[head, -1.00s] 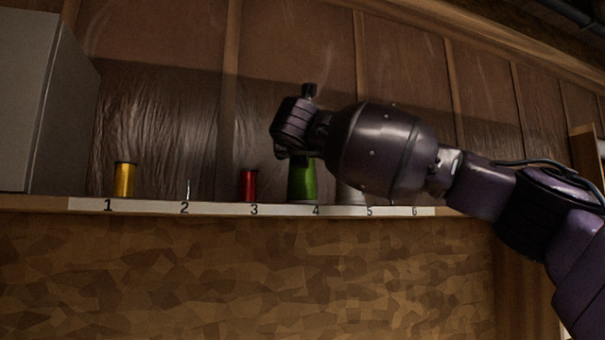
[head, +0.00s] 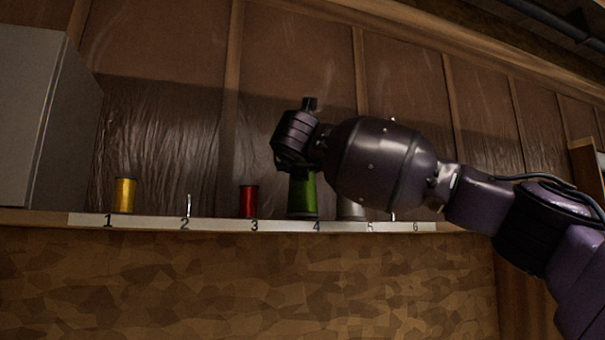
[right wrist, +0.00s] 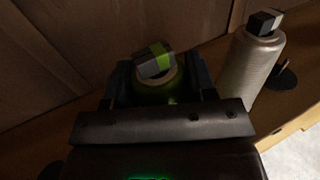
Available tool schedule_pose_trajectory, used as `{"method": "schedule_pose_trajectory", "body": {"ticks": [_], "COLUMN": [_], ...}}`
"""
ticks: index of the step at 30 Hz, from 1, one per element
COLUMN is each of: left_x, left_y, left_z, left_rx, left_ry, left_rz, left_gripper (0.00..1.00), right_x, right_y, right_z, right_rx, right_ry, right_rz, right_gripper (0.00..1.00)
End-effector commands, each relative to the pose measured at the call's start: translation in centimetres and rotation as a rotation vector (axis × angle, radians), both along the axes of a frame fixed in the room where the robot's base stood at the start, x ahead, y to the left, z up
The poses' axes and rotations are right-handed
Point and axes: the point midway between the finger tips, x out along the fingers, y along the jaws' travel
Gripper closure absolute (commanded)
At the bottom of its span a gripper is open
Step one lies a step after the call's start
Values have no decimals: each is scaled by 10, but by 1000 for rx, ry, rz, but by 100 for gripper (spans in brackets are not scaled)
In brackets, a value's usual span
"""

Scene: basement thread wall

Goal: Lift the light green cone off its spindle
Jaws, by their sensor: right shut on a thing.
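The light green cone (head: 303,195) stands upright on the shelf above the label 4 in the head view. My right gripper (head: 297,165) is at its upper part and hides its top there. In the right wrist view the cone (right wrist: 152,92) sits between the fingers of my right gripper (right wrist: 158,88), which is shut on it. A grey and green block-like top (right wrist: 155,60) shows above the cone. The spindle inside the cone is hidden. The cone's base looks to be at shelf level. My left gripper is not in view.
On the numbered shelf (head: 150,219) stand a yellow spool (head: 125,195) at 1, a bare spindle (head: 189,206) at 2 and a red spool (head: 249,201) at 3. A pale grey cone (right wrist: 254,62) stands close to the right of the green one. A grey cabinet (head: 40,120) is at the far left.

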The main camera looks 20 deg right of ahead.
Motion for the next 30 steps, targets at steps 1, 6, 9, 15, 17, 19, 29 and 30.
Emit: {"method": "schedule_pose_trajectory", "body": {"ticks": [1, 6, 9, 15, 17, 19, 29, 30], "left_x": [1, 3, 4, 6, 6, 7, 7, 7], "left_y": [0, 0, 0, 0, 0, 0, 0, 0], "left_z": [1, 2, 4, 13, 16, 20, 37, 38], "left_rx": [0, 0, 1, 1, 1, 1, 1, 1], "left_ry": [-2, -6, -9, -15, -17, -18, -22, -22], "left_rz": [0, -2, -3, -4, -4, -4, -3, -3], "left_gripper": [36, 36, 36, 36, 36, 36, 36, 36], "right_x": [-1, -1, -2, -2, -2, -2, -1, -1], "right_y": [1, 1, 1, 1, 1, 1, 1, 1], "right_z": [7, 39, 63, 111, 125, 139, 184, 187], "right_rx": [2, 5, 5, 5, 4, 4, 2, 1], "right_ry": [-3, -5, -5, -4, -5, -5, -3, -3], "right_rz": [1, 1, 2, 1, 1, 1, 1, 1], "right_gripper": [89, 89, 89, 89, 90, 90, 90, 90]}}
